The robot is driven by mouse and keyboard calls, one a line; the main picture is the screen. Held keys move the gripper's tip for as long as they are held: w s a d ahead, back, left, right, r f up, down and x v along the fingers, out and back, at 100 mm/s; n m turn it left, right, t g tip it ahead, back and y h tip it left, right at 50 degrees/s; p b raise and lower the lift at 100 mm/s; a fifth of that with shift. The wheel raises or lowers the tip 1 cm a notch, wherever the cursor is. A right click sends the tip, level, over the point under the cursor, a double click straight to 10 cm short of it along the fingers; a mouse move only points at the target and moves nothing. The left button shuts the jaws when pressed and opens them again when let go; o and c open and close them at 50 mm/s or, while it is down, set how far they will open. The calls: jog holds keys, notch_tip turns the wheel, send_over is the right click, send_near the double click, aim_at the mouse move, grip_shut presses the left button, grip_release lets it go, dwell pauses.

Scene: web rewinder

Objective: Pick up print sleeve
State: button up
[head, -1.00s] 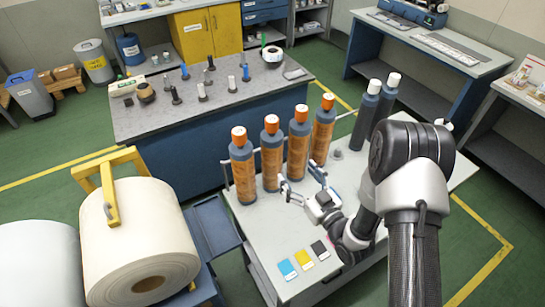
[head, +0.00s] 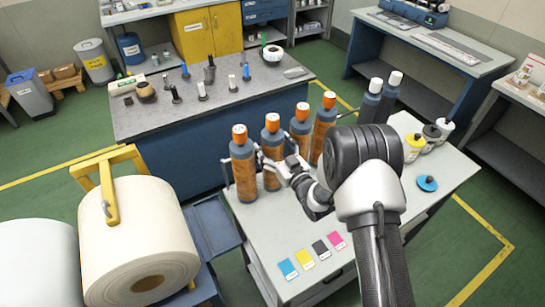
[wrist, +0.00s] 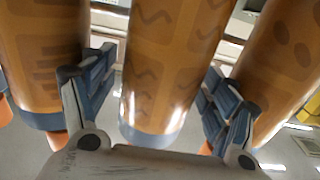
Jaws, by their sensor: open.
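Several print sleeves stand upright in a row on the white table (head: 262,240). They are orange with dark patterns, dark ends and orange tops. My gripper (head: 278,164) is open at the second sleeve from the left (head: 271,153), whose lower part is partly hidden by the fingers. In the wrist view my gripper (wrist: 152,100) has a finger on each side of the middle sleeve (wrist: 160,80). No firm grip shows there. The leftmost sleeve (head: 243,172), the third (head: 300,128) and the rightmost (head: 323,122) stand close by.
Neighbouring sleeves leave little room beside my fingers. Two dark cylinders with white tops (head: 369,106) stand behind my arm. Small cans (head: 431,135) and a blue disc (head: 427,183) are at the right. Colour cards (head: 304,258) lie in front. A big paper roll (head: 135,235) is at the left.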

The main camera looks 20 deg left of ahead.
jog(key=shift+c, duration=0.3)
jog(key=c, duration=1.2)
